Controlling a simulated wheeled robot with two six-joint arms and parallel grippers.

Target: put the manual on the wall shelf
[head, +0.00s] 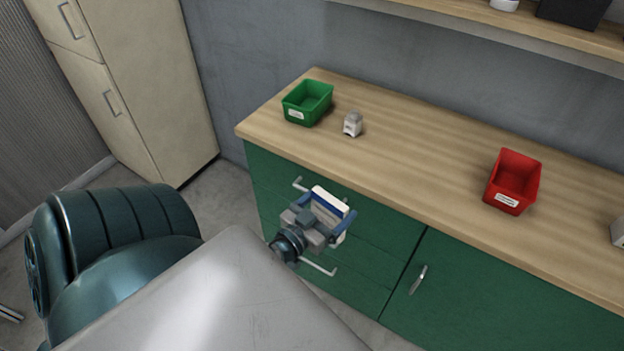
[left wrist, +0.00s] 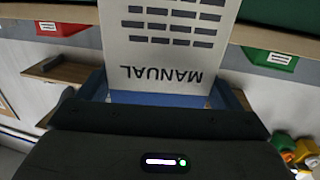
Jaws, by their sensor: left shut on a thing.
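The manual (head: 331,201) is a white booklet with a blue edge, held in front of the green cabinet, near the workbench's front edge. My left gripper (head: 324,212) is shut on it. In the left wrist view the manual (left wrist: 165,45) shows its printed face, with the word MANUAL upside down and rows of grey blocks; its far end is cut off by the frame. The wall shelf (head: 480,21) is a wooden board at the top right of the head view, above and behind the workbench, well away from the manual. My right gripper is not in view.
On the wooden workbench (head: 420,150) stand a green bin (head: 307,103), a small grey-white object (head: 352,124) and a red bin (head: 513,181). A black box (head: 574,11) and a white object (head: 503,4) stand on the shelf. Drawer handles jut out near the gripper.

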